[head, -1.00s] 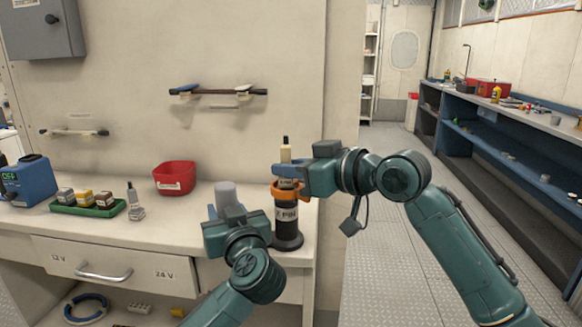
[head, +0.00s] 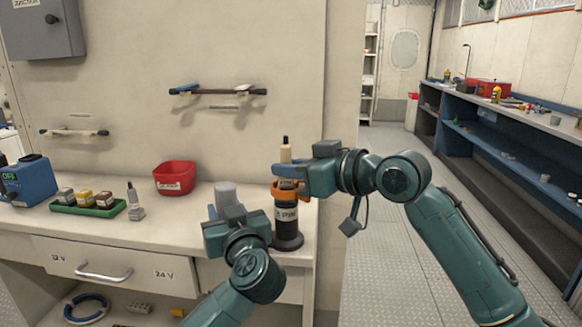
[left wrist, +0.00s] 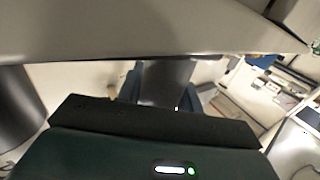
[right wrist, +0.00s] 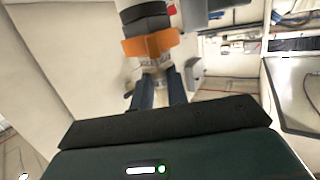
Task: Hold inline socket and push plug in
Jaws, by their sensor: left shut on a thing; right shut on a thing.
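My left gripper (head: 225,212) is shut on a grey cylindrical piece (head: 226,194), apparently the inline socket, above the bench's front edge. In the left wrist view a dark cylinder (left wrist: 166,82) shows between the blue fingers. My right gripper (head: 288,181) is shut on a slim cream piece with a dark tip (head: 285,153), apparently the plug. It is upright at the top of a black stand marked PIN (head: 287,228), which has an orange collar (right wrist: 150,43). The cream body (right wrist: 152,66) shows between the fingers in the right wrist view. The grip contacts are partly hidden, and the two held pieces are apart.
The bench (head: 100,228) also bears a red bin (head: 175,178), a green tray (head: 88,207) of small blocks, a small grey-white fitting (head: 135,205) and a blue box (head: 30,182). A rail (head: 217,92) is on the wall. Open floor lies right of the bench.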

